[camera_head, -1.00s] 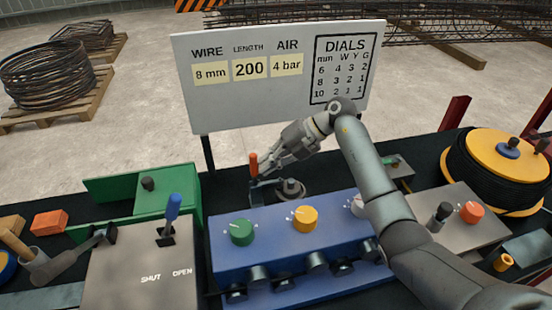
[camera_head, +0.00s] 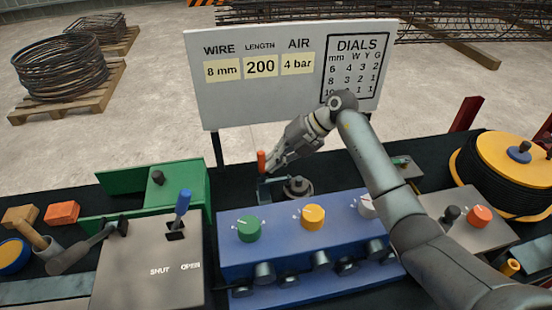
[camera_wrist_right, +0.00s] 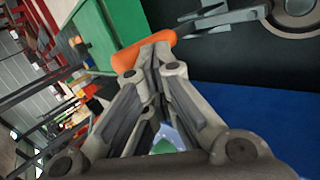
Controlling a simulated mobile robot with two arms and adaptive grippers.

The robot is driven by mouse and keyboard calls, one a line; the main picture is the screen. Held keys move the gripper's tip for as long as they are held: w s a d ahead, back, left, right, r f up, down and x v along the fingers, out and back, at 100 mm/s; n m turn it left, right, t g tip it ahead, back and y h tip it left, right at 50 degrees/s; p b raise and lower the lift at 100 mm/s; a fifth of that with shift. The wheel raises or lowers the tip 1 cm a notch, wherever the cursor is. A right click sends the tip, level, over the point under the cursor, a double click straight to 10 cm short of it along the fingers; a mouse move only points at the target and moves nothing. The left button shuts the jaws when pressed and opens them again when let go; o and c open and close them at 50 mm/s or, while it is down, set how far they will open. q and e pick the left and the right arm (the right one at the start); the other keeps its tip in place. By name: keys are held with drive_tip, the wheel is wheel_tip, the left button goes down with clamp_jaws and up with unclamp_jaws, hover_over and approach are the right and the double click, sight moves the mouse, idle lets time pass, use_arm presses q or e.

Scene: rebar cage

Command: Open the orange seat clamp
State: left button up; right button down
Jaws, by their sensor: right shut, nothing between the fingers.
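The seat clamp's orange handle (camera_head: 262,161) stands upright behind the blue dial box, with its dark metal body (camera_head: 268,190) below and a round grey metal seat (camera_head: 298,188) to its right. In the right wrist view the orange handle (camera_wrist_right: 130,58) lies across the fingertips, and part of the clamp's metal linkage (camera_wrist_right: 220,18) shows beyond it. My right gripper (camera_head: 272,164) is shut and empty, right beside the handle; its fingertips (camera_wrist_right: 155,50) look to be at or against the handle, but contact is hard to tell. My left gripper is not in view.
The blue box (camera_head: 300,235) with green, yellow and white dials stands in front of the clamp. A green tray (camera_head: 130,183) and a grey box with a blue lever (camera_head: 181,205) are left. A white sign (camera_head: 290,75) stands behind. A cable reel (camera_head: 500,175) is at right.

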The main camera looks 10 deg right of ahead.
drive_tip(key=shift+a, duration=0.2)
drive_tip(key=a+f+h+b, duration=0.4)
drive_tip(key=a+h+b, duration=0.2)
drive_tip(key=a, duration=0.5)
drive_tip(key=shift+a+f+n+h, duration=0.25)
drive_tip(key=shift+f+n+h, duration=0.05)
drive_tip(key=shift+f, duration=0.1)
drive_tip(key=shift+s+f, duration=0.1)
idle(0.5)
